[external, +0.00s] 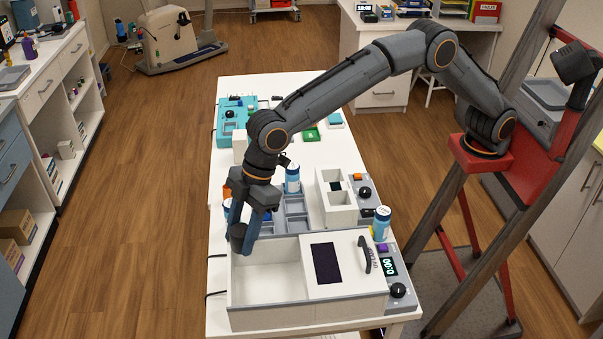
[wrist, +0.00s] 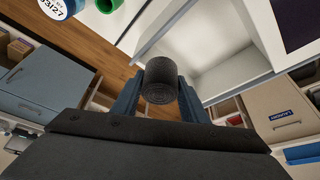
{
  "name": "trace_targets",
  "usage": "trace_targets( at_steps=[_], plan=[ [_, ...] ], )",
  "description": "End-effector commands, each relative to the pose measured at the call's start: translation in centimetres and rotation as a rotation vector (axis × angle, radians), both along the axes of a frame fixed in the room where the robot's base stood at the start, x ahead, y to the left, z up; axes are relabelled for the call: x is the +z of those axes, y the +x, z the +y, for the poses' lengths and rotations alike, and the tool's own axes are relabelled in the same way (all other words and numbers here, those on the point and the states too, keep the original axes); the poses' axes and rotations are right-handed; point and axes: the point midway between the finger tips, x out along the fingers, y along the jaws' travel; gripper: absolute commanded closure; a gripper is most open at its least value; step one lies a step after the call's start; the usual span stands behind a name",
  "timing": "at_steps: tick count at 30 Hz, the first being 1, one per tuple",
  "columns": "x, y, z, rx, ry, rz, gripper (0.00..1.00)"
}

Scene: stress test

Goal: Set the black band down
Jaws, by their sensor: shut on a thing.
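The black band (wrist: 161,82) is a dark rolled cylinder with a spiral end, held between the two blue fingers of my gripper (wrist: 160,98) in the wrist view. In the external view the band (external: 238,238) shows at the fingertips of my gripper (external: 245,236). My gripper is shut on it and points down at the left end of a white box (external: 300,312). The box has an open compartment at left and a panel with a dark window at right. I cannot tell whether the band is over the compartment or just outside its left wall.
A blue-and-white bottle (external: 292,179) stands behind my gripper, and another bottle (external: 381,224) stands at right. A grey tray (external: 296,205) and a white two-well box (external: 337,200) lie behind the white box. The white table (external: 222,306) has a narrow bare strip at front left.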

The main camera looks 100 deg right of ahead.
Motion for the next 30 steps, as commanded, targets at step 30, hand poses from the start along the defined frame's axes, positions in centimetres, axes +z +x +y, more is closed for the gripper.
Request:
trace_targets(
  at_steps=[30],
  plan=[
    [-9.2,-11.9,-39.3,-0.635,0.0,0.005,0.83]
  ],
)
